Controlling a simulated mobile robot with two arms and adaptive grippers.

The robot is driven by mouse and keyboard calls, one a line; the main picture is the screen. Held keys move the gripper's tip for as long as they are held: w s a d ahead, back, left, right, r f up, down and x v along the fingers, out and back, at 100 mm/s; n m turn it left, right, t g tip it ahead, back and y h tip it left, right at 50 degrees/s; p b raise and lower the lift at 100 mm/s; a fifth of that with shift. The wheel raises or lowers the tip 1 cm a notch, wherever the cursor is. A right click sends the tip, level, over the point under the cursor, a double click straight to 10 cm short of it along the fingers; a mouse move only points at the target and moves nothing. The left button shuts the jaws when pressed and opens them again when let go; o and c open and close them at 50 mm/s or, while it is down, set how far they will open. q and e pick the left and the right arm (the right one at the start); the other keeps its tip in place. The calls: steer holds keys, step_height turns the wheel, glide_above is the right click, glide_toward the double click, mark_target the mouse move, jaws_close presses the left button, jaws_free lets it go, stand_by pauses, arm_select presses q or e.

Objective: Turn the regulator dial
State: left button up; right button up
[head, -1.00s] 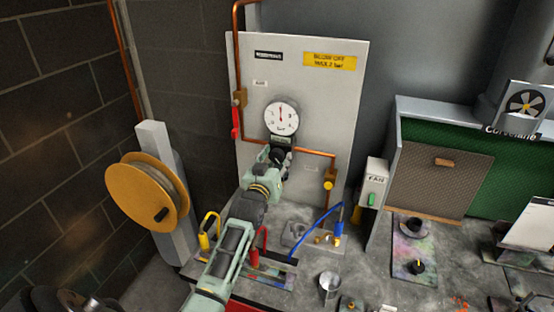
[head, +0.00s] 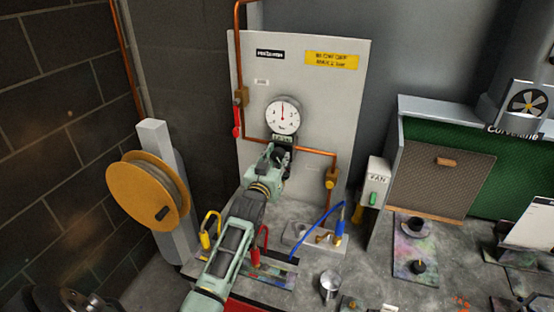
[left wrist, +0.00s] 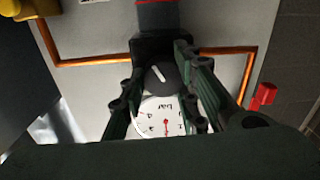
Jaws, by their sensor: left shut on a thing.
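The regulator dial is a black knob with a white pointer mark (left wrist: 160,76), below the round white pressure gauge (head: 283,115) on the pale panel (head: 335,110). In the head view the dial is mostly hidden by my left gripper (head: 278,150). In the left wrist view the gripper's fingers stand on both sides of the knob, and it is shut on it. The gauge also shows there (left wrist: 160,118), upside down and partly covered by the fingers; its red needle points near the middle of the scale. My right gripper is not in view.
Copper pipes run along the panel, with a red-handled valve (head: 237,120) at left and a yellow fitting (head: 330,180) at right. A hose reel (head: 135,190) stands left. Below are coloured clamps and a metal cup (head: 329,285).

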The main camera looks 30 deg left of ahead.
arm_select(q)
steer(key=o, duration=0.8)
steer(key=shift+d+f, duration=0.1)
steer(key=shift+d, duration=0.1)
steer(key=shift+o, duration=1.2)
steer(key=shift+w+d, duration=0.1)
steer(key=shift+s, duration=0.3)
steer(key=v, duration=1.1)
steer(key=shift+s, duration=0.25)
steer(key=shift+d, duration=0.15)
